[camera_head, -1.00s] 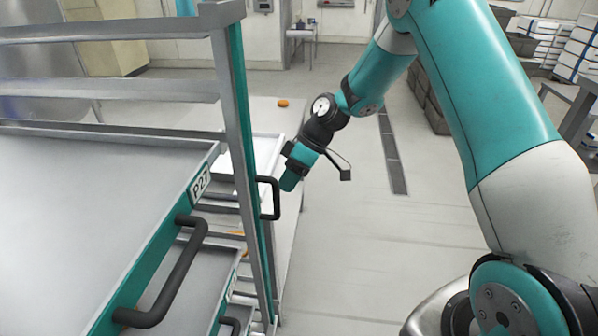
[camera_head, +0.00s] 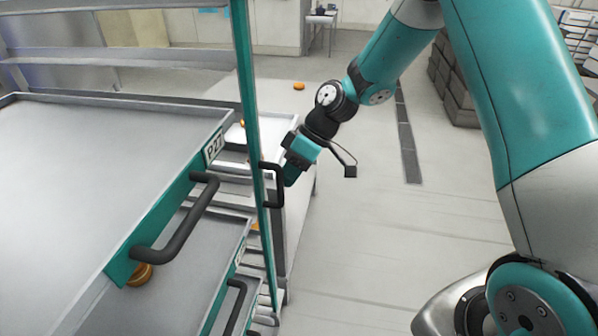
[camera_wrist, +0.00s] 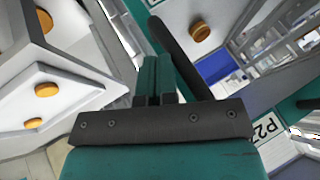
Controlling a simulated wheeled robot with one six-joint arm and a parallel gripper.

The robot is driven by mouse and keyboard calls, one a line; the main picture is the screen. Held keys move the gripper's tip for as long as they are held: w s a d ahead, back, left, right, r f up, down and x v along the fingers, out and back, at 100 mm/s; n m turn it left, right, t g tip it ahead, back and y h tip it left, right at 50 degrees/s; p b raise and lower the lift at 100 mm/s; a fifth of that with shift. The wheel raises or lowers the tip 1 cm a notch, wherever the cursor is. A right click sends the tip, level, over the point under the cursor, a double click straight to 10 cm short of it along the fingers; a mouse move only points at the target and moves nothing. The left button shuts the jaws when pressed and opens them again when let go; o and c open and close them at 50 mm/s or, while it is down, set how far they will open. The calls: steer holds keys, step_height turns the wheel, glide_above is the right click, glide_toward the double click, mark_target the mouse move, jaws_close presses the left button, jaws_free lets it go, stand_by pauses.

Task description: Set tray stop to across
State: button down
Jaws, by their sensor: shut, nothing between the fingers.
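A tall rack with a teal and grey upright post (camera_head: 250,120) stands at the left in the head view. A black U-shaped handle (camera_head: 280,190) sticks out from this post. I cannot tell which part is the tray stop. My gripper (camera_head: 291,174) is right beside the black handle, with its tip overlapping the handle's upper part in the picture; contact is unclear. In the wrist view the teal fingers (camera_wrist: 155,75) are together and hold nothing. A slanted black bar (camera_wrist: 178,50) passes close beside them.
A wide tray labelled P27 (camera_head: 214,147) with a black handle (camera_head: 182,226) fills the near left, with more trays below. Orange rounds show, one on a pale surface (camera_head: 299,86) behind and one under the tray (camera_head: 140,274).

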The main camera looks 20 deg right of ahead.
steer(key=shift+s+a+f, duration=0.1)
steer(key=shift+s+a, duration=0.1)
steer(key=shift+s, duration=0.1)
steer(key=w+d+r+p, duration=0.4)
steer(key=d+r+p, duration=0.2)
steer(key=d+r, duration=0.2)
steer(key=shift+d, duration=0.55)
steer(key=shift+s, duration=0.1)
